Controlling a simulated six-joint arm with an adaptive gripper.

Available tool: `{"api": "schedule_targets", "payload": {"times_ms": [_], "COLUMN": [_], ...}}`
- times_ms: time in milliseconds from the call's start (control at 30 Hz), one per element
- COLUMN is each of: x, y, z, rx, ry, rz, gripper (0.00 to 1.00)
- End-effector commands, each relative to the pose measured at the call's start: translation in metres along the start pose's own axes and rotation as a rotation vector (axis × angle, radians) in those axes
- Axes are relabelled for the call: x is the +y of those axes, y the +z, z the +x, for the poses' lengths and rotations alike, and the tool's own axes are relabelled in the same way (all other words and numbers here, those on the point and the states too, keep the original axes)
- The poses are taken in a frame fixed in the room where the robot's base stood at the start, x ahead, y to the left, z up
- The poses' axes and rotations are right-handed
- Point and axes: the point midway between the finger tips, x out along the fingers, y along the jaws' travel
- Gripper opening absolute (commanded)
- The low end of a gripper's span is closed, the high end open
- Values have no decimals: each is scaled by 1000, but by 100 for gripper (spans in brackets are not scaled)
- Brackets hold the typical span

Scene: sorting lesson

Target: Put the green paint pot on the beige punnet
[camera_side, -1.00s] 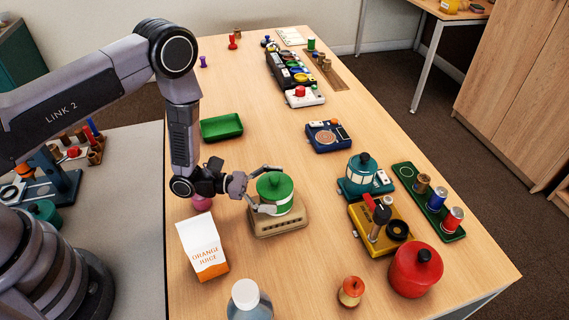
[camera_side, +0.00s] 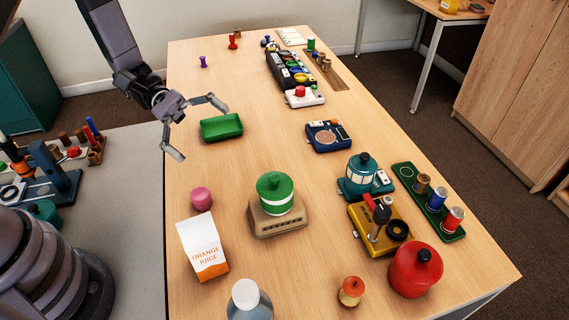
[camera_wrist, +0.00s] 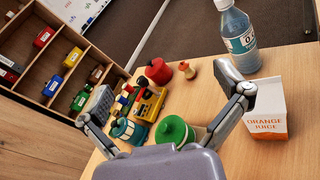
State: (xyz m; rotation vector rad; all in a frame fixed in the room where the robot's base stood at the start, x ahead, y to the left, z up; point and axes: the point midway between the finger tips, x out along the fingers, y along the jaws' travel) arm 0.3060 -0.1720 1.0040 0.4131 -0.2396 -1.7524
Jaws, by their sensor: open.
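The green paint pot (camera_side: 275,190), with a green lid and a white band, sits upright on the beige punnet (camera_side: 278,227) in the side view. The pot also shows in the wrist view (camera_wrist: 174,131), partly hidden behind my gripper's body. My gripper (camera_side: 199,128) is open and empty, raised back and to the left of the pot, well apart from it, near the green tray. In the wrist view its two fingers are spread wide with nothing between them.
An orange juice carton (camera_side: 202,246), a pink ball (camera_side: 201,198) and a bottle (camera_side: 248,301) stand near the punnet. The green tray (camera_side: 221,127) lies behind. A red pot (camera_side: 415,270) and a yellow device (camera_side: 379,229) stand to the right. The table between punnet and tray is clear.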

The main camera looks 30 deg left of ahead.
Motion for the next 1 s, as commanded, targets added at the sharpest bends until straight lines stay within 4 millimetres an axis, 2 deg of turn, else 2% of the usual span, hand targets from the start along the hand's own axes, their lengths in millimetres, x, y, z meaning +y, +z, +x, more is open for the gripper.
{"api": "schedule_targets", "payload": {"times_ms": [33,100,300,500,700,833,1000], "x": [-4,-17,-60,-94,-110,-114,-116], "y": [27,55,113,150,180,192,197], "z": [-4,-12,-46,-96,-141,-157,-164], "rx": [42,111,390,771,1138,1279,1334], "ry": [-88,-212,-527,-769,-908,-948,-962], "rz": [88,192,495,794,1024,1101,1128], "gripper": [98,98,98,98,98,98,98]}}
